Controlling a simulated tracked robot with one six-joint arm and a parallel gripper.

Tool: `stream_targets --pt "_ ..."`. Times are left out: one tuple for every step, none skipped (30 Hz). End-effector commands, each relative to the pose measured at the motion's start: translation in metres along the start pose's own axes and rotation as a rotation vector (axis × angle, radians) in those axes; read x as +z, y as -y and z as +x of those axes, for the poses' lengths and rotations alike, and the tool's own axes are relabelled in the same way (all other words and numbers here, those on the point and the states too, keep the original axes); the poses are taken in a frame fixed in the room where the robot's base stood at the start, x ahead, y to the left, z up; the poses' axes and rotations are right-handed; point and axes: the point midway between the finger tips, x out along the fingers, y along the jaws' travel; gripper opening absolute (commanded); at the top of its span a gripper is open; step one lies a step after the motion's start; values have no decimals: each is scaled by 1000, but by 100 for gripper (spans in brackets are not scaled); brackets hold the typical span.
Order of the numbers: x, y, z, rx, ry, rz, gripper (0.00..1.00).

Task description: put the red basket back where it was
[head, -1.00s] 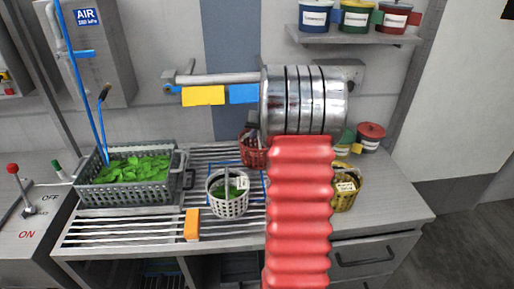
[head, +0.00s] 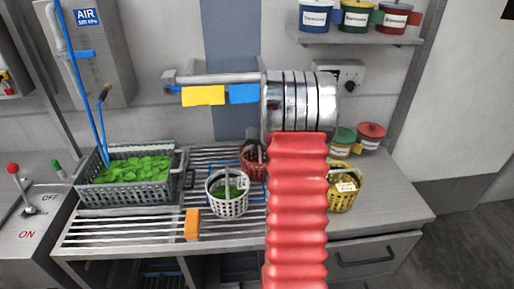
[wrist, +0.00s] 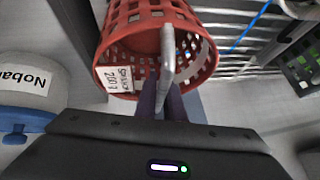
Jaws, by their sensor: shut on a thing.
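The red basket (head: 252,164) is at the back of the slatted rack, partly hidden by my red-sleeved arm in the head view. In the wrist view the red basket (wrist: 115,45) fills the upper middle, with a white label on its side. My gripper (wrist: 161,102) is shut on its grey handle (wrist: 167,55). In the head view only a dark part of my gripper shows just above the basket. A blue outline (head: 262,187) is marked on the rack by the baskets. I cannot tell whether the basket touches the rack.
A white basket of greens (head: 228,205) stands close at front left of the red one. A yellow basket (head: 343,195) is to the right. A grey crate of greens (head: 130,193) is at the left. Lidded tubs (head: 371,138) stand at back right. An orange block (head: 192,224) is at the front.

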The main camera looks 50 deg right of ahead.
Motion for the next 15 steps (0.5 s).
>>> stream_targets --pt "-1 0 0 0 -2 0 0" --pt "-1 0 0 0 -2 -1 0" --pt "-1 0 0 0 -2 -1 0" --pt "-1 0 0 0 -2 -1 0" --pt "-1 0 0 0 -2 -1 0" --pt "-1 0 0 0 -2 -1 0" --pt "-1 0 0 0 -2 -1 0" --pt "0 0 0 0 -2 -1 0" --pt "0 0 1 0 -1 -1 0" --pt "1 0 1 0 -1 -1 9" --pt "0 0 1 0 -1 -1 11" --pt "0 0 1 0 -1 -1 14" --pt "0 0 1 0 -1 -1 16" --pt "0 0 1 0 -1 -1 18" --pt "0 0 1 0 -1 -1 21"
